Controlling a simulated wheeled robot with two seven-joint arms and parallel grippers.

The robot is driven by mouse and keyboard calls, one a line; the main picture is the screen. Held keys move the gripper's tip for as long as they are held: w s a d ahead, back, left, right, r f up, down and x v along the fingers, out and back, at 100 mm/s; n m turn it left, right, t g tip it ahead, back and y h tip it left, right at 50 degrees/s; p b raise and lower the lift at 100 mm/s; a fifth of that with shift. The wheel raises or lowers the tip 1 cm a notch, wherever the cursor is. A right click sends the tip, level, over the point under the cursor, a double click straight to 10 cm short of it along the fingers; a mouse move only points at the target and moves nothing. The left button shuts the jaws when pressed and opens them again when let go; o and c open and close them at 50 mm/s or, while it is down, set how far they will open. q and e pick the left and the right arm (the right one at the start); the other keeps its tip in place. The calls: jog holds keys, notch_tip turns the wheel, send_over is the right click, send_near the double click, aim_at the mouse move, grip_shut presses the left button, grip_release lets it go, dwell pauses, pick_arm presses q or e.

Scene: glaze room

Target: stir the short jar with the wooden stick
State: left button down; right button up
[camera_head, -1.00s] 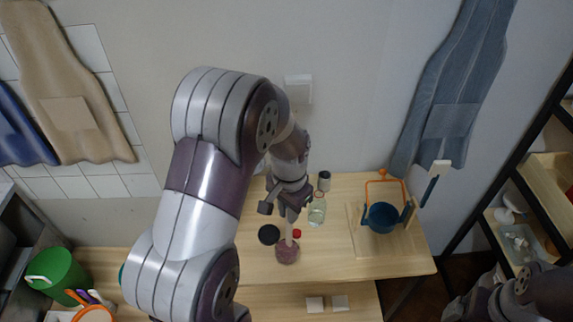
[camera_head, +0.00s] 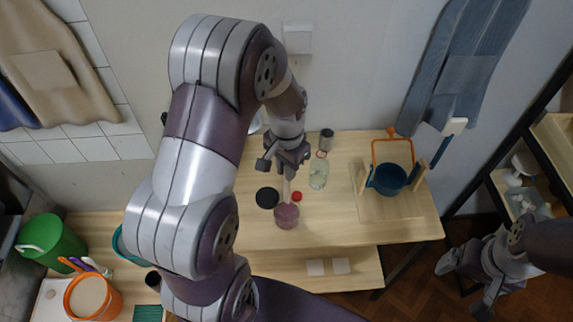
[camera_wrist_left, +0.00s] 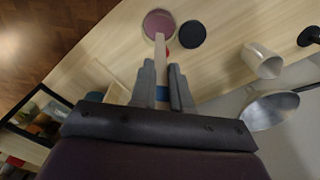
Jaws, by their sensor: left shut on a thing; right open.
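My left gripper (camera_head: 292,162) is shut on the wooden stick (camera_head: 286,191), which points down at the short mauve jar (camera_head: 287,219). In the left wrist view the stick (camera_wrist_left: 160,52) runs out between the fingers (camera_wrist_left: 165,88), with a blue band near the grip. Its tip overlaps the near rim of the jar (camera_wrist_left: 157,22); I cannot tell whether it is inside or just above. The jar stands upright on the table. My right gripper (camera_head: 466,284) is open and empty at lower right, away from the table.
A black disc (camera_head: 267,197) and a small red thing (camera_head: 297,196) lie beside the jar. A clear glass jar (camera_head: 318,174) and a dark-topped canister (camera_head: 326,140) stand behind. A blue pot (camera_head: 387,180) sits on a wooden stand at right. The table's front right is clear.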

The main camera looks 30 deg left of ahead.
pick_arm(q)
notch_tip(320, 180, down, 6)
jog(key=b, duration=0.3)
jog(key=shift+s+f+b, duration=0.1)
jog(key=shift+f+b, duration=0.15)
jog(key=shift+b, duration=0.2)
jog(key=shift+d, duration=0.1)
